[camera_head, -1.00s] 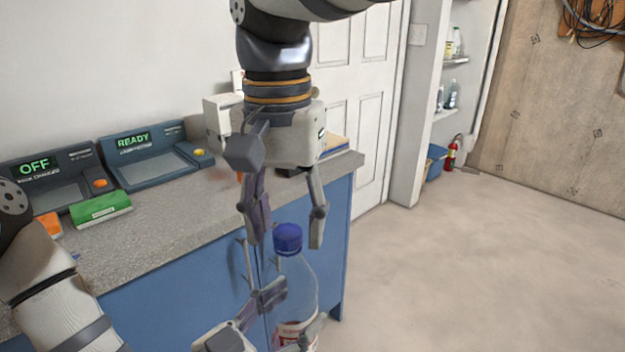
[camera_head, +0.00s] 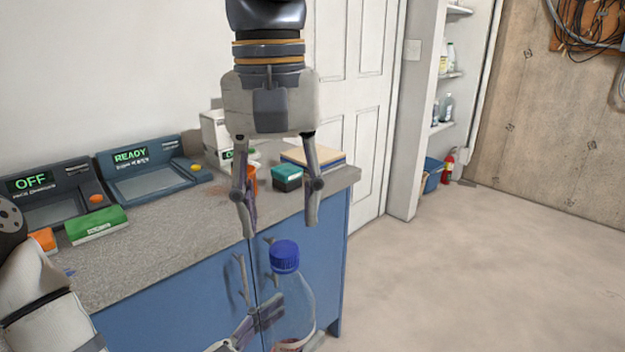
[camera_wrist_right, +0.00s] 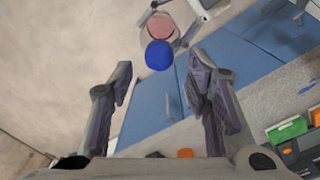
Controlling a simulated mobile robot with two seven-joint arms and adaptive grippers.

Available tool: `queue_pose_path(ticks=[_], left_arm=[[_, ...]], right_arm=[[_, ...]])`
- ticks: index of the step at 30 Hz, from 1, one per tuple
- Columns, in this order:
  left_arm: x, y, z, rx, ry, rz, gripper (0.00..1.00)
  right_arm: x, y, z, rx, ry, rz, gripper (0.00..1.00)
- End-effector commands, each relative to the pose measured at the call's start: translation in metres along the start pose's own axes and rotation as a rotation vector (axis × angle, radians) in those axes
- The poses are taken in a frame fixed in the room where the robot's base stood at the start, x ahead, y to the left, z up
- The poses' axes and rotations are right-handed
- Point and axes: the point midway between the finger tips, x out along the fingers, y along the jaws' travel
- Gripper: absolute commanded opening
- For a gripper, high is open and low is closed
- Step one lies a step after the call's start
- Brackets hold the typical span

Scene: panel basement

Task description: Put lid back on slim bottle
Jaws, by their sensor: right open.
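The slim bottle (camera_head: 297,308) is clear plastic with a red and white label low down. It stands upright in front of the blue cabinet, its lower part cut off by the picture edge. The blue lid (camera_head: 285,257) sits on its neck; whether it is screwed tight I cannot tell. My left gripper (camera_head: 290,328) has its fingers on both sides of the bottle and holds it. My right gripper (camera_head: 280,228) is open and empty, pointing down just above the lid. The right wrist view shows the lid (camera_wrist_right: 159,55) beyond the open fingertips.
The counter (camera_head: 190,230) holds two blue-grey devices, a green box (camera_head: 97,224), a teal box (camera_head: 287,177) and an orange item (camera_head: 251,178). Its front edge is behind the bottle. The floor (camera_head: 480,270) to the right is clear.

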Motion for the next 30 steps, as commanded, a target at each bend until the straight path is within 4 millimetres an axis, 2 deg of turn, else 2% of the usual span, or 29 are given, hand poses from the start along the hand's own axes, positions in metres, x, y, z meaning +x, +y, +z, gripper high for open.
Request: queue_pose_path(ticks=[9, 18, 21, 24, 30], left_arm=[[0.0, 0.0, 0.0, 0.0, 0.001, 0.0, 0.0], [0.0, 0.0, -0.001, 0.0, 0.001, 0.0, 0.0], [0.0, 0.0, -0.001, 0.0, 0.001, 0.0, 0.0], [0.0, 0.0, -0.001, 0.0, 0.001, 0.0, 0.0], [0.0, 0.0, -0.001, 0.0, 0.001, 0.0, 0.0]], right_arm=[[-0.011, -0.002, 0.001, -1.284, -0.001, -0.007, 0.45], [-0.023, 0.0, -0.001, -2.453, 0.016, 0.0, 0.45], [-0.026, 0.002, -0.002, -2.731, 0.02, 0.005, 0.45], [-0.029, 0.002, -0.002, -2.912, 0.024, 0.01, 0.45], [-0.029, 0.003, -0.003, -3.023, 0.024, 0.015, 0.45]])
